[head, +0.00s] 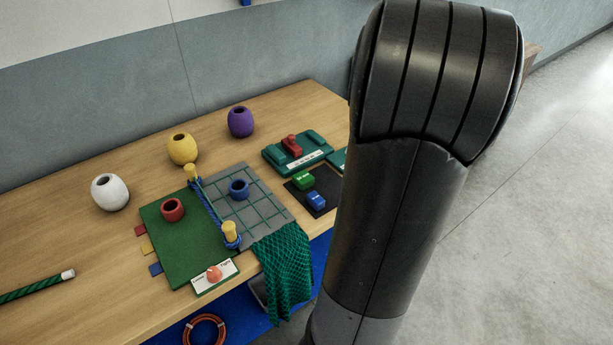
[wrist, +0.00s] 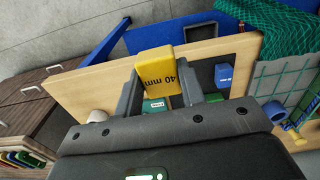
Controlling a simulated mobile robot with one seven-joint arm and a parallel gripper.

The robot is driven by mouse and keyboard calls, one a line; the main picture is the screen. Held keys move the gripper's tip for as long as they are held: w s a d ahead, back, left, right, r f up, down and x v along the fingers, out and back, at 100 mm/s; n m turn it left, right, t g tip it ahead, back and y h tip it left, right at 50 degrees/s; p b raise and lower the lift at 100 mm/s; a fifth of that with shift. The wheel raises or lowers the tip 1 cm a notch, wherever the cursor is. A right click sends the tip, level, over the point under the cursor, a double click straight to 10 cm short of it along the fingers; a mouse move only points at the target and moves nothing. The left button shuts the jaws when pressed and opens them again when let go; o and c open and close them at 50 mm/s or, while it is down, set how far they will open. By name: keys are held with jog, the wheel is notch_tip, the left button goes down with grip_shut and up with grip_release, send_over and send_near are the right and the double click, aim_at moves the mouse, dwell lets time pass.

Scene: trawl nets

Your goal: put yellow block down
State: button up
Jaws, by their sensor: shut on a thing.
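In the head view my arm hides the gripper and the yellow block. A dark mat (head: 325,184) near the table's right side bears a green block (head: 304,180) and a blue block (head: 316,200). The blue block also shows in the wrist view (wrist: 223,75), to the right of the yellow block.
A teal board (head: 318,155) with a red piece (head: 292,146) lies behind the mat. A green net (head: 285,265) hangs over the table's front edge. White (head: 110,192), yellow (head: 182,150) and purple (head: 240,122) pots stand at the back. A drawer cabinet (wrist: 45,100) shows in the wrist view.

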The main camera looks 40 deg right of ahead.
jog(key=w+a+n, duration=0.8)
jog(key=w+a, duration=1.8)
jog(key=a, duration=0.2)
jog(key=n, duration=0.5)
send_over(101, 256)
notch_tip(101, 256, down, 7)
jog(key=shift+f, duration=2.05)
